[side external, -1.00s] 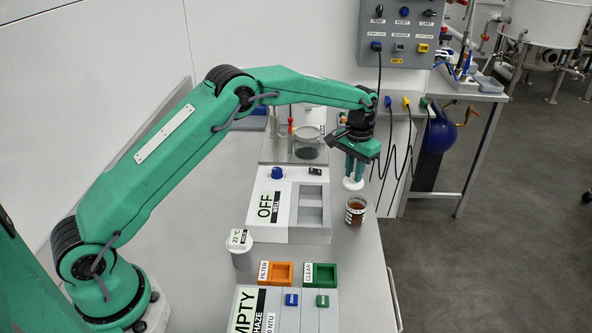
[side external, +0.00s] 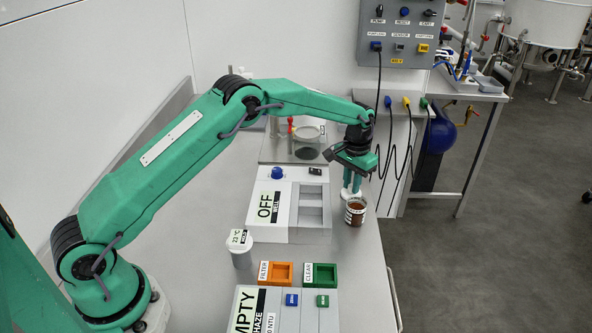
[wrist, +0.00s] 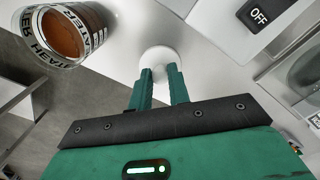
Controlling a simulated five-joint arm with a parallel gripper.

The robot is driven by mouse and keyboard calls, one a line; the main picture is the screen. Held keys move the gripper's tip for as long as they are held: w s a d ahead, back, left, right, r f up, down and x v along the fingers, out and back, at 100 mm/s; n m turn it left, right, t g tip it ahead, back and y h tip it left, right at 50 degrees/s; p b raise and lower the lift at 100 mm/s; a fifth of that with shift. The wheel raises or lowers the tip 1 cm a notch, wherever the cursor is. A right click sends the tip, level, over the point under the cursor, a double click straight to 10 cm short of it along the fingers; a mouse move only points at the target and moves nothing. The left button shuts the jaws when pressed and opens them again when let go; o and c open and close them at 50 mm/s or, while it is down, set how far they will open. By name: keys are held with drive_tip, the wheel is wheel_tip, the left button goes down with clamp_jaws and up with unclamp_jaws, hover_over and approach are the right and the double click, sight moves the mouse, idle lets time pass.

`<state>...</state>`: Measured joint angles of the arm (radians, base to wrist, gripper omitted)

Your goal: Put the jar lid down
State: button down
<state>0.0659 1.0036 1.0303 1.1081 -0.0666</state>
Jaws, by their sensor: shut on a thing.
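My gripper (side external: 351,184) points down beside the open jar. It is shut on the white round jar lid (wrist: 160,57), which shows between and beyond my fingertips (wrist: 158,72) in the wrist view. In the side view the lid (side external: 347,195) is low, behind the jar's rim. I cannot tell whether it touches the table. The glass jar (side external: 355,213) holds brown liquid and stands upright and uncovered. It also shows at the upper left of the wrist view (wrist: 64,36), apart from my gripper.
A grey unit marked OFF (side external: 289,222) stands just left of the jar. A white-lidded cup (side external: 240,245) and orange (side external: 275,273) and green (side external: 320,275) trays are nearer. Bare table (side external: 355,260) lies in front of the jar. The table's right edge is close to the jar.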

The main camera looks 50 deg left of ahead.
sight(351, 186)
drive_tip(key=shift+f, duration=0.1)
drive_tip(key=c, duration=1.3)
unclamp_jaws()
drive_tip(key=shift+r, duration=6.15)
drive_tip(key=shift+r, duration=0.1)
